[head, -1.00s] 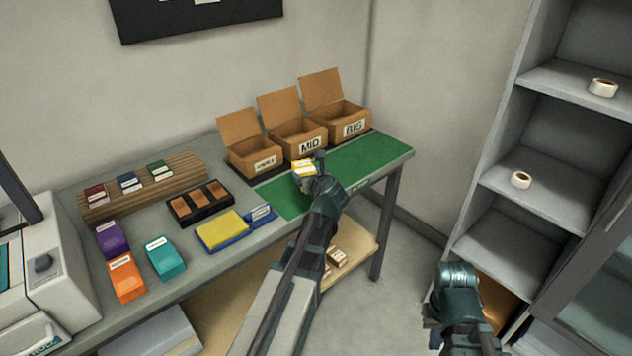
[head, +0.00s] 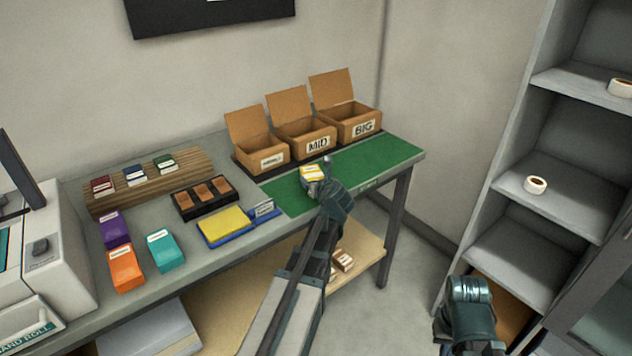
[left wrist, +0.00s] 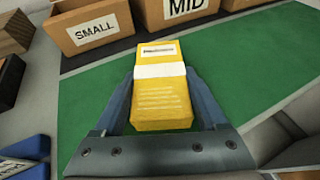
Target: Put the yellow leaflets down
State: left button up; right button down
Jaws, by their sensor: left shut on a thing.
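The yellow leaflets (left wrist: 161,100) are a banded yellow stack with a white strip, held between the two fingers of my left gripper (left wrist: 160,110). In the head view the leaflets (head: 311,172) show at the tip of my left gripper (head: 318,181), over the green mat (head: 378,156) in front of the MID box. I cannot tell whether their underside touches the mat. My right gripper (head: 470,290) is at the lower right, away from the table, and its fingers do not show clearly.
Three open cardboard boxes, SMALL (head: 258,150), MID (head: 304,140) and BIG (head: 352,124), stand behind the mat. A yellow pad on a blue tray (head: 232,236) lies to the left. The mat's right part is clear. A grey shelf (head: 545,205) stands at right.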

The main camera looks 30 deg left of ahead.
pick_arm(q)
jog(key=o, duration=1.6)
jog(key=shift+c, duration=0.2)
jog(key=shift+r, duration=0.15)
jog(key=p+v, duration=0.5)
jog(key=v, duration=0.7)
jog(key=s+d+f+n+g+h, duration=0.2)
jog(key=s+d+n, duration=0.4)
jog(key=d, duration=0.3)
jog(key=s+d+f+n+g+h, duration=0.3)
jog(key=s+d+f+n, duration=0.3)
jog(key=d+n, duration=0.3)
jog(key=s+d+f+n+g+h, duration=0.3)
jog(key=s+d+n, duration=0.4)
jog(key=d, duration=0.3)
notch_tip(320, 180, down, 3)
jog(key=shift+d+r+n+g, duration=0.3)
jog(key=shift+n+g, duration=0.3)
jog(key=shift+g, duration=0.3)
